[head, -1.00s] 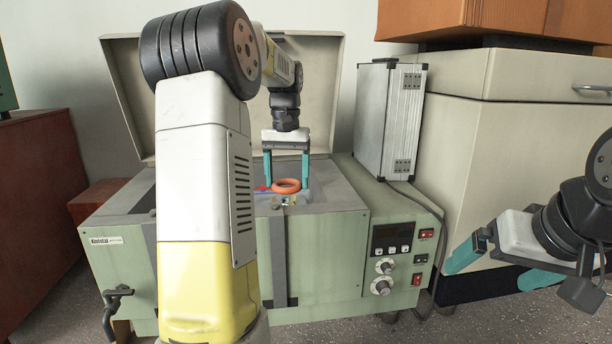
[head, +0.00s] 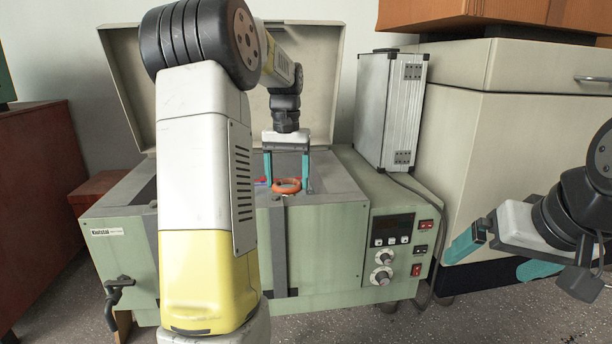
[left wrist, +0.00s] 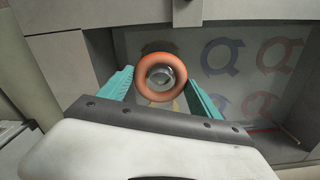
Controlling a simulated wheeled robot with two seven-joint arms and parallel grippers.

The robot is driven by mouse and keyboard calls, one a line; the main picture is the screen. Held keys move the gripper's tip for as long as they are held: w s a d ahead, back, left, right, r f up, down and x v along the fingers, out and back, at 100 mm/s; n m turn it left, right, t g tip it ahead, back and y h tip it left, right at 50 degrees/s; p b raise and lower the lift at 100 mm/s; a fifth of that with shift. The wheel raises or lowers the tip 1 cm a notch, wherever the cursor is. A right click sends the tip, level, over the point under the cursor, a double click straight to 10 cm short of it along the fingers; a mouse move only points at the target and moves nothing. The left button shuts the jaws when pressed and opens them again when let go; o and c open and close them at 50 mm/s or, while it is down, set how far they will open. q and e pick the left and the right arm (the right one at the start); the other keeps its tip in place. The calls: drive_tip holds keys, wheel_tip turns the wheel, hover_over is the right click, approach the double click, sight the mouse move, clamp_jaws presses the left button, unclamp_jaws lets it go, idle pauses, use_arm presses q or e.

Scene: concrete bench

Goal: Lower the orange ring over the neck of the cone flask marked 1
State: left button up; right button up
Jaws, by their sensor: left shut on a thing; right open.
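The orange ring (head: 287,186) is between the teal fingers of my left gripper (head: 286,188), which is shut on it, over the open top of the green-grey machine. The left wrist view shows the ring (left wrist: 145,62) from above, between both fingertips (left wrist: 160,88). A round, clear glassy part (left wrist: 160,77), which looks like the flask's mouth, shows inside the ring's hole. The flask's body and its mark are hidden, and I cannot tell how far down its neck the ring is. My right gripper (head: 508,257) is open and empty at the right, away from the machine.
The machine (head: 330,235) has a raised lid (head: 322,75) behind the opening and a control panel (head: 393,245) at right. A silver case (head: 388,110) stands on it. Coloured outlines mark a panel (left wrist: 240,75) beside the ring. Small red and blue items lie left of the ring.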

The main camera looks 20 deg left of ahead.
use_arm(q)
drive_tip(key=shift+f, duration=1.25)
drive_tip(key=o, duration=1.7)
drive_tip(key=shift+c, duration=0.2)
drive_tip(key=shift+o, duration=0.2)
drive_tip(key=shift+r, duration=4.15)
